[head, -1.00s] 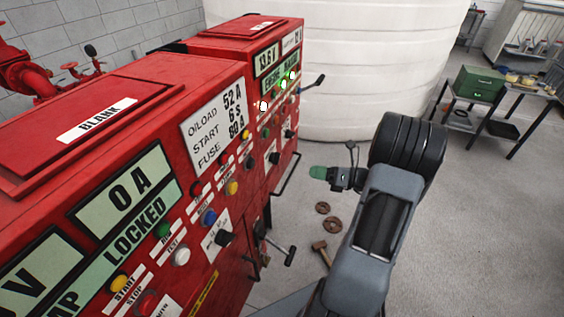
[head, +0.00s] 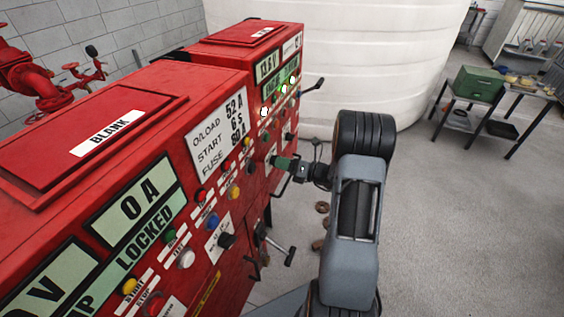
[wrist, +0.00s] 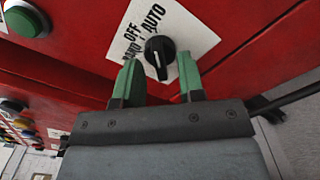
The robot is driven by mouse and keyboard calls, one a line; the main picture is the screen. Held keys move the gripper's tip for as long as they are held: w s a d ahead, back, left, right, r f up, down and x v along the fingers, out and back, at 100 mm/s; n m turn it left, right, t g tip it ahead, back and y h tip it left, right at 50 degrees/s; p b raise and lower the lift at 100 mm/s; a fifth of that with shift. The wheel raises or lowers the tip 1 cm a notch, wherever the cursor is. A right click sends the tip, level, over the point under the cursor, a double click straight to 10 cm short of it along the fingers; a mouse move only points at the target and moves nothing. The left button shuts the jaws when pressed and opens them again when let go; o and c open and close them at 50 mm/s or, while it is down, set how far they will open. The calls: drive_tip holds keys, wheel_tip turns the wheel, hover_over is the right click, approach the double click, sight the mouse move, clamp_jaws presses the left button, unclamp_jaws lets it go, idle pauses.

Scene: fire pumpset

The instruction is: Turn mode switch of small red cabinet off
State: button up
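The small red cabinet (head: 235,42) stands beyond the larger red cabinet in the head view. Its mode switch is a black knob (wrist: 160,53) on a white label (wrist: 184,27) reading OFF and AUTO, with a third, partly covered word at left. I cannot tell surely which word the knob points to. My gripper (wrist: 158,72) is open with green fingertips, one on each side of the knob's lower part and apart from it. In the head view my gripper (head: 280,163) is at the cabinet's front and hides the knob.
The larger red cabinet (head: 60,140) fills the left, with buttons and a protruding handle (head: 275,245). Another handle (head: 312,86) sticks out from the small cabinet. A green button (wrist: 24,18) is at upper left in the wrist view. Open floor (head: 450,220) lies right.

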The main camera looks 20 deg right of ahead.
drive_tip(key=shift+w+a, duration=0.2)
clamp_jaws()
idle(0.3)
